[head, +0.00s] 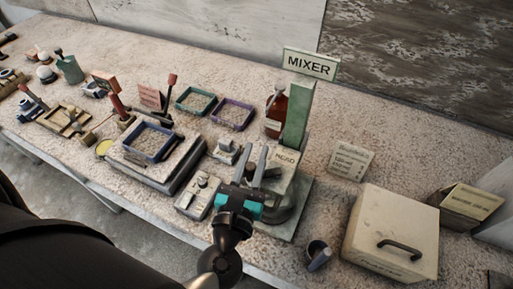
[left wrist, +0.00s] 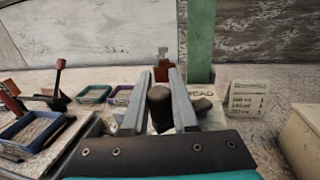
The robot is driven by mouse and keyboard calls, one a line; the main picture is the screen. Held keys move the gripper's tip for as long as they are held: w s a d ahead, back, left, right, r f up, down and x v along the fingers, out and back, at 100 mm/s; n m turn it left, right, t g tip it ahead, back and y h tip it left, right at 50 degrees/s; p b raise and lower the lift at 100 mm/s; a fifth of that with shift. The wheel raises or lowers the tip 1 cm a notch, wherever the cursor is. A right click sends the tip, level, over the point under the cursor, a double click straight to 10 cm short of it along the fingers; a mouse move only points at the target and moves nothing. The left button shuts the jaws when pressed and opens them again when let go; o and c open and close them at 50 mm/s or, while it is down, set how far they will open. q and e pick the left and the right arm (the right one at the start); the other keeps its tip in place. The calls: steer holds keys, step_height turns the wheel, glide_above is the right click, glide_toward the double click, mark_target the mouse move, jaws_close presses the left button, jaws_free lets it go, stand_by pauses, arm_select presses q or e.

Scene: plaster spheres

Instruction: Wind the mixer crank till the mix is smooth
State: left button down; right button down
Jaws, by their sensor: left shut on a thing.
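The mixer has a green post (head: 296,115) with a sign reading MIXER (head: 311,66), and a pale block marked HEAD (head: 284,158) low in front of the post. A dark grey bowl (head: 287,208) shows partly beneath the head, behind my gripper; the mix inside cannot be seen. My left gripper (head: 251,163) is at the near left side of the head. In the left wrist view, a dark rounded crank knob (left wrist: 159,108) stands between its two grey fingers, which are shut on it. The rest of the crank is mostly hidden. My right gripper is not in view.
A brown bottle (head: 276,112) stands close behind the mixer. A lidded pale box (head: 392,235) and a small dark cup (head: 317,252) are to the right. A scale with a blue tray (head: 150,142) and two bins (head: 196,101) (head: 233,114) are to the left.

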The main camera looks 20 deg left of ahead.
arm_select(q)
steer(key=shift+s+n+y, duration=0.2)
steer(key=shift+n+y, duration=0.3)
steer(key=shift+y, duration=0.2)
steer(key=c, duration=1)
jaws_free()
